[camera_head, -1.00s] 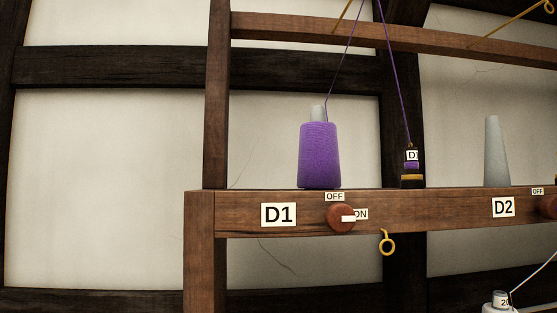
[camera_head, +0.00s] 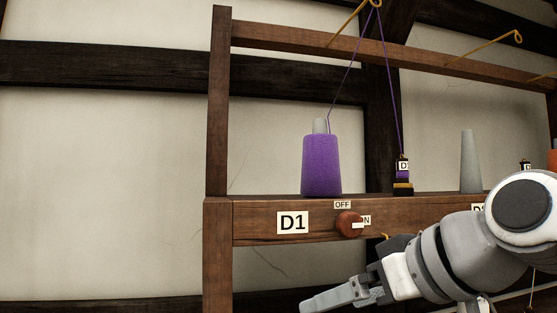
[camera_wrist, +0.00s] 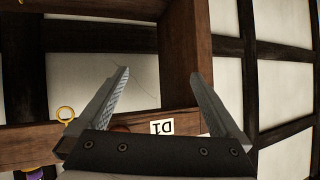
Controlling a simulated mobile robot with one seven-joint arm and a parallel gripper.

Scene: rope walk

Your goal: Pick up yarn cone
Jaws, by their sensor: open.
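A purple yarn cone (camera_head: 321,165) stands upright on the wooden shelf beam (camera_head: 262,205) above the D1 label, its grey tip showing at the top. A purple thread runs from it up to a yellow hook. A bare grey cone (camera_head: 470,162) stands farther right on the same beam. My gripper (camera_head: 305,306) is below the beam at the bottom of the head view, lower than the purple cone and apart from it. In the wrist view my gripper (camera_wrist: 162,80) has its two fingers spread, with nothing between them. The purple cone cannot be made out in the wrist view.
A red-brown knob (camera_head: 349,225) with OFF and ON labels sits on the beam front. A small purple bobbin (camera_head: 402,172) stands right of the cone. A rail (camera_head: 400,57) with yellow hooks crosses above. A yellow ring (camera_wrist: 66,114) hangs near my gripper in the wrist view.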

